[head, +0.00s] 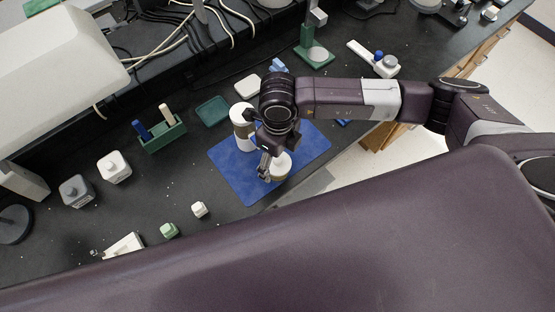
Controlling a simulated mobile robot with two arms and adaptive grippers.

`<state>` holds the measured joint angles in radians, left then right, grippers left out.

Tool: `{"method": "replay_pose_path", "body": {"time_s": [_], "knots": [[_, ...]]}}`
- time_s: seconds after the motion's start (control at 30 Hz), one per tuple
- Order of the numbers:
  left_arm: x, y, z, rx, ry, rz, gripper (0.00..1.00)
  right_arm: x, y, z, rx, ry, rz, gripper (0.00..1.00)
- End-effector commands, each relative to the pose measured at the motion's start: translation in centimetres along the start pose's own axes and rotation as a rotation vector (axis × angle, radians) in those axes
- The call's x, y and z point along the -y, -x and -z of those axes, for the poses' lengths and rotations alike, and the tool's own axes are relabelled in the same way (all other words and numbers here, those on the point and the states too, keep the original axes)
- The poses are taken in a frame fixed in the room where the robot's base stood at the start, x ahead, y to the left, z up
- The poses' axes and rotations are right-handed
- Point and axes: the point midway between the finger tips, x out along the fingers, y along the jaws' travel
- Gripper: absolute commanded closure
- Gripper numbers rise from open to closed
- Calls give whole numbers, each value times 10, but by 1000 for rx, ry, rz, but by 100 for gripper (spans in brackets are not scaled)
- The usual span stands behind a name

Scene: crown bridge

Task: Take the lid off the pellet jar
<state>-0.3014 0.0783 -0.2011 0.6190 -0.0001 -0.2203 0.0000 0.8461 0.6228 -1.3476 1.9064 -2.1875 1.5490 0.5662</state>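A small round jar (283,176) with a pale, white-looking top and a tan lower edge stands on the blue mat (232,176). It looks like the pellet jar, and my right gripper and wrist partly cover it. My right gripper (268,168) points down at the jar's left side, with its fingers close against the white top. I cannot tell whether they touch or grip it. A taller white cylinder (241,124) with a grey band stands just behind, left of my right wrist. My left gripper is not in view.
A green rack (162,136) with a blue and a cream stick stands left of the mat. A green tray (212,111) and a white dish (248,86) lie behind it. White and grey square bottles (114,167) stand farther left. Small white and green blocks (199,209) lie near the front edge.

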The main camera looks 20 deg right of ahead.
Motion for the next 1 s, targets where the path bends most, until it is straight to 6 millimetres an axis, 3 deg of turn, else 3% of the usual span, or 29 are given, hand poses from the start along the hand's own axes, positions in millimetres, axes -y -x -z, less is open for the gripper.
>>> {"method": "replay_pose_path", "body": {"time_s": [0.07,0.33,0.73,1.0], "knots": [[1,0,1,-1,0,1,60,0,0,0,0,0,0,34],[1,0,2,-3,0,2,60,0,0,0,1,0,-1,64],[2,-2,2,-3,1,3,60,0,8,-1,3,-1,0,65],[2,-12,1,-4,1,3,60,0,50,-2,8,1,1,65]]}}
